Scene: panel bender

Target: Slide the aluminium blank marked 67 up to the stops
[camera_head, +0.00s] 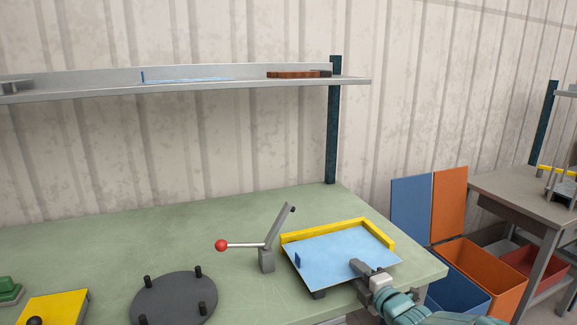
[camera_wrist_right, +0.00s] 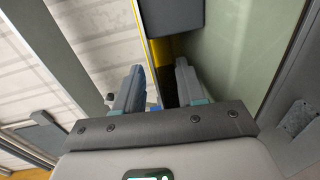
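A light blue sheet (camera_head: 335,252), which looks like the blank, lies on a low fixture at the right of the bench. Its number cannot be read. Yellow stops (camera_head: 325,230) run along its back and right sides; whether it touches them cannot be told. A small dark blue upright tab (camera_head: 297,260) shows at its left. My right gripper (camera_head: 360,268) is at the sheet's front right part. In the right wrist view its two fingers (camera_wrist_right: 157,92) stand apart, with a yellow strip and a dark gap between them. Contact with the sheet cannot be told. My left gripper is out of view.
A lever with a red ball (camera_head: 221,245) stands left of the sheet. A dark round plate with pegs (camera_head: 174,300) and a yellow block (camera_head: 52,308) lie further left. A shelf (camera_head: 200,88) hangs behind. Blue and orange bins (camera_head: 480,275) stand right of the bench.

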